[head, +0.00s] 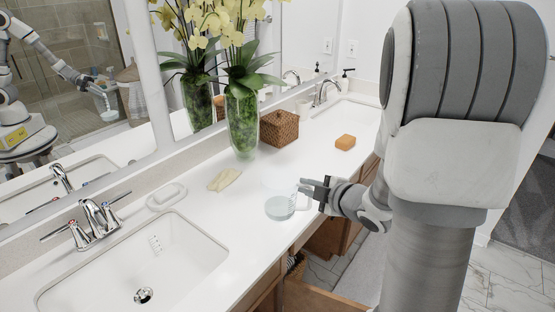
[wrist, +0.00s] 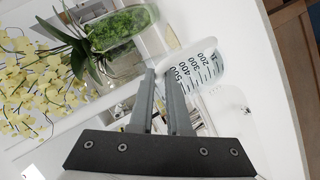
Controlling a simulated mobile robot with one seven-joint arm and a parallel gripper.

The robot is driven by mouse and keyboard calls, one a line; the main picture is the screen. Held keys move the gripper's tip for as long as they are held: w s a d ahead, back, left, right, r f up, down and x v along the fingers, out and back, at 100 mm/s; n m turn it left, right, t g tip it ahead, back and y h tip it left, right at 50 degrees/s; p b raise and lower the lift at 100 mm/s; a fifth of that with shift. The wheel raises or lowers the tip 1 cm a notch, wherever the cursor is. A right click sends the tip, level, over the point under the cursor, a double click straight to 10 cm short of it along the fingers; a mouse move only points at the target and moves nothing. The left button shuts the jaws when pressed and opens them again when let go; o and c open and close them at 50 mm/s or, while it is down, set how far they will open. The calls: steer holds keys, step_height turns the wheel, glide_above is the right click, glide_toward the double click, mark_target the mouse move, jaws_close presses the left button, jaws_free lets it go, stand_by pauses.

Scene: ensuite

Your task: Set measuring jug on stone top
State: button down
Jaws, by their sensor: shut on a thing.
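The measuring jug (head: 280,207) is clear, with a pale grey-blue lower part. In the head view it is at the front part of the white stone top (head: 228,186), between the sink and the orange block. I cannot tell whether its base touches the top. My gripper (head: 312,189) is at its right side, shut on its handle. In the wrist view the jug (wrist: 203,66) shows black volume numbers, and its pale handle runs to the fingertips of my gripper (wrist: 164,76). The handle is partly hidden by the fingers.
A soap dish (head: 167,197) and a folded yellowish cloth (head: 224,180) lie left of the jug. A glass vase with orchids (head: 242,120), a woven box (head: 279,129) and an orange block (head: 345,142) stand behind. A sink (head: 135,265) is front left. Bare top surrounds the jug.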

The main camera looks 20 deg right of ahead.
steer(key=w+a+f, duration=0.8)
steer(key=w+f, duration=0.1)
steer(key=f, duration=0.1)
steer(key=shift+f, duration=0.4)
steer(key=shift+w+a, duration=0.1)
steer(key=shift+f, duration=0.2)
steer(key=c, duration=0.9)
jaws_free()
steer(key=shift+r, duration=0.1)
